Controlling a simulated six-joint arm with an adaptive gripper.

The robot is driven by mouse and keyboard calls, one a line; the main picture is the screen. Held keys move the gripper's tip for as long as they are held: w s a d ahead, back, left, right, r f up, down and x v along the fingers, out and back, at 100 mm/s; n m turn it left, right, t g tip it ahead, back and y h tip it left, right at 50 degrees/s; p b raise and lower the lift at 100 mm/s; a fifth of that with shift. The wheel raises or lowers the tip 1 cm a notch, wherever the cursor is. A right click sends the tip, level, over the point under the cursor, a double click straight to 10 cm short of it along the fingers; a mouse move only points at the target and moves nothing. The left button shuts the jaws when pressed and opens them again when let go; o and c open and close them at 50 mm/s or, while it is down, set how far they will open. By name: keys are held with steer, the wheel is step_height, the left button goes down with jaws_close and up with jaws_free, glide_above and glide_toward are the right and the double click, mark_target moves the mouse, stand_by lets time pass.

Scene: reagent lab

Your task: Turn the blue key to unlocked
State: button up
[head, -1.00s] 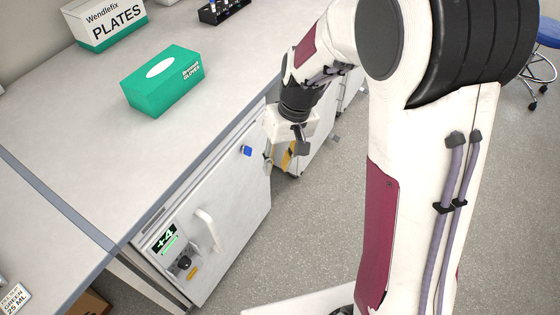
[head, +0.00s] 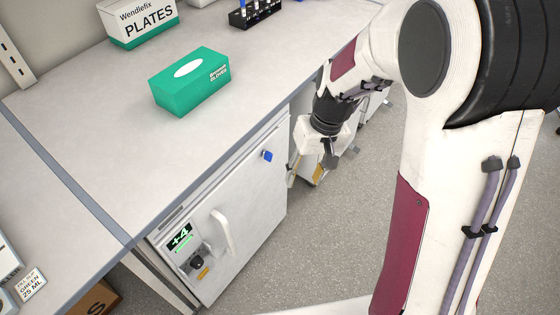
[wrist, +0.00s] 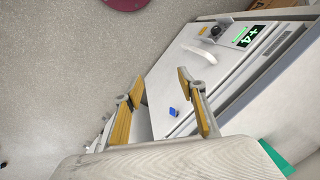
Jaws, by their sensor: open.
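The blue key (head: 267,156) sits at the upper right of the white fridge door (head: 250,205) under the bench. In the wrist view the blue key (wrist: 172,112) shows beyond the fingers, between them and nearer the right one. My gripper (head: 308,172) is to the right of the key in the head view, apart from it. Its yellow-padded fingers are spread open and empty, as the wrist view (wrist: 160,88) shows. The key's exact turn angle is too small to read.
The door has a white handle (head: 222,232), a green "+4" display (head: 181,238) and a black knob (head: 196,263) on its left side. A green glove box (head: 190,85) and a plates box (head: 143,24) stand on the bench (head: 90,110). Open floor (head: 330,240) lies before the door.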

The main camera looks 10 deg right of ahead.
steer(key=d+f+g+h, duration=0.1)
steer(key=d+f, duration=0.5)
steer(key=f, duration=0.3)
steer(key=d+f+g+h, duration=0.1)
steer(key=d+f, duration=0.4)
steer(key=f, duration=0.4)
steer(key=w+d+f+n+t, duration=0.3)
steer(key=w+f+n, duration=0.1)
steer(key=f, duration=0.4)
steer(key=w+d+f+n+t, duration=0.2)
steer(key=w+d+f+n, duration=0.15)
steer(key=f, duration=0.35)
steer(key=w+a+f+n+t+y, duration=0.3)
steer(key=w+a+n+t+y, duration=0.2)
steer(key=w+a+n, duration=0.25)
steer(key=a+r+n+t+y, duration=0.2)
steer(key=a+r+n+y, duration=0.1)
steer(key=r, duration=0.5)
steer(key=w+a+r+n+t+y, duration=0.1)
steer(key=a+r+n+t+y, duration=0.1)
steer(key=a+r, duration=0.4)
step_height(320, 180, up, 2)
steer(key=n+y, duration=0.1)
steer(key=y, duration=0.1)
steer(key=shift+w+a+t+y, duration=0.15)
steer(key=shift+a+t+y, duration=0.15)
steer(key=shift+t+y, duration=0.1)
